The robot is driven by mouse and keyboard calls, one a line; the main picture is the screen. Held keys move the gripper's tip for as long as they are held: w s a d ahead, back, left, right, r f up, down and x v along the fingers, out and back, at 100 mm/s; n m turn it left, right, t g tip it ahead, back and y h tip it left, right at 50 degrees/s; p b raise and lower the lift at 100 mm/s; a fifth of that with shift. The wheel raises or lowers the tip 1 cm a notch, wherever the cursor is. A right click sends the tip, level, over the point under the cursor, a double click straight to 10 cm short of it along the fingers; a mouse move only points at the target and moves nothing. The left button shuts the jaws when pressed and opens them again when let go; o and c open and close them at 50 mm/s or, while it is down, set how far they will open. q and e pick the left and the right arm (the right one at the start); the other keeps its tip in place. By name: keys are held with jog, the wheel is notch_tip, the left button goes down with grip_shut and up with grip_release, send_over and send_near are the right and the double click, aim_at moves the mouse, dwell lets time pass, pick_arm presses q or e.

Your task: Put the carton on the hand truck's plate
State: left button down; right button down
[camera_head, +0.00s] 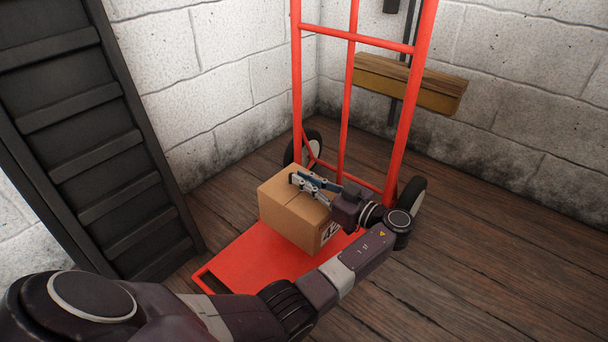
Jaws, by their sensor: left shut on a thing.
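The carton (283,213) is a brown cardboard box with a dark printed label on its right face. It is at the red plate (245,262) of the hand truck (297,80), near the upright frame. I cannot tell whether its underside touches the plate. My left gripper (304,182) is at the carton's top edge, shut on it. My left arm comes in from the lower left and hides part of the plate and the carton's lower right. My right gripper is not in view.
A dark ladder-like rack (85,130) leans at the left. White block walls meet behind the hand truck. A wooden shelf (410,85) is on the back wall. The wooden floor (490,250) at the right is clear.

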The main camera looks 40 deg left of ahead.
aim_at(327, 210)
pick_arm(q)
jog(key=shift+w+f+b, duration=0.1)
jog(key=shift+f+b, duration=1.75)
jog(key=shift+f, duration=1)
jog(key=c, duration=2.5)
grip_release()
jog(key=shift+f, duration=0.25)
jog(key=o, duration=0.4)
jog(key=shift+r, duration=0.1)
jog(key=shift+d, duration=0.35)
jog(key=d, duration=0.2)
jog(key=d+p, duration=0.1)
jog(key=d, duration=0.1)
jog(key=d+p, duration=0.1)
jog(key=d, duration=0.1)
jog(key=shift+s+d, duration=0.35)
jog(key=shift+d, duration=0.05)
jog(key=shift+s, duration=0.1)
